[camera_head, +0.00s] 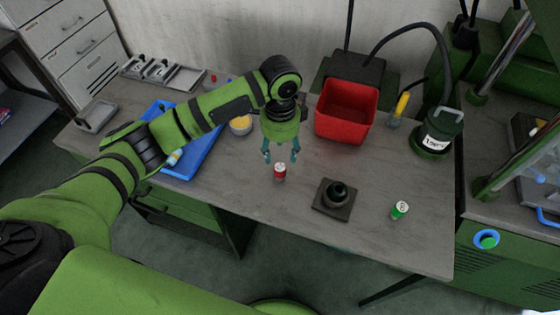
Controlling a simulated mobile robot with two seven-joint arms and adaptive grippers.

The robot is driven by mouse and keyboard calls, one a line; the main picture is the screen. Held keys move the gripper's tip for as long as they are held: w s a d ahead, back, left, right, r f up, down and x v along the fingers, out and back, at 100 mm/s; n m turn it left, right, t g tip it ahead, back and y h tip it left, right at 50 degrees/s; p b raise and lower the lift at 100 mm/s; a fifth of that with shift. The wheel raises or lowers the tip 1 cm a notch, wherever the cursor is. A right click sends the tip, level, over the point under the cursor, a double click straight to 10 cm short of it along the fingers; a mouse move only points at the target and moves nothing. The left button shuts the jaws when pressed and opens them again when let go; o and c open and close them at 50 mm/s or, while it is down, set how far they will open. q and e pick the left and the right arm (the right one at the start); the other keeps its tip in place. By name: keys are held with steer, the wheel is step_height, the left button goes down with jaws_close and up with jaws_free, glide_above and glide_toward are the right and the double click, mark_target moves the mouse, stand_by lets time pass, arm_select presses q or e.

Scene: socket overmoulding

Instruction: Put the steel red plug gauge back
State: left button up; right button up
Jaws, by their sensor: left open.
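A small red cylinder with a pale, steel-looking top (280,172), which looks like the red plug gauge, stands on the grey table just in front of my left gripper. My left gripper (281,156) points down with its two teal fingers apart and empty. The fingertips are just behind and above the red piece, and I cannot tell whether they touch it. A dark square block with a round black piece on it (332,207) sits to the right. A green cylinder with a white top (400,210) stands further right. My right gripper does not show.
A red bin (346,112) stands behind on the right, near a dark green canister (437,133). A blue tray (205,143) lies partly under my left arm. Grey trays (184,79) are at the back left. The table front (240,195) is clear.

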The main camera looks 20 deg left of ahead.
arm_select(q)
steer(key=shift+r, duration=2.1)
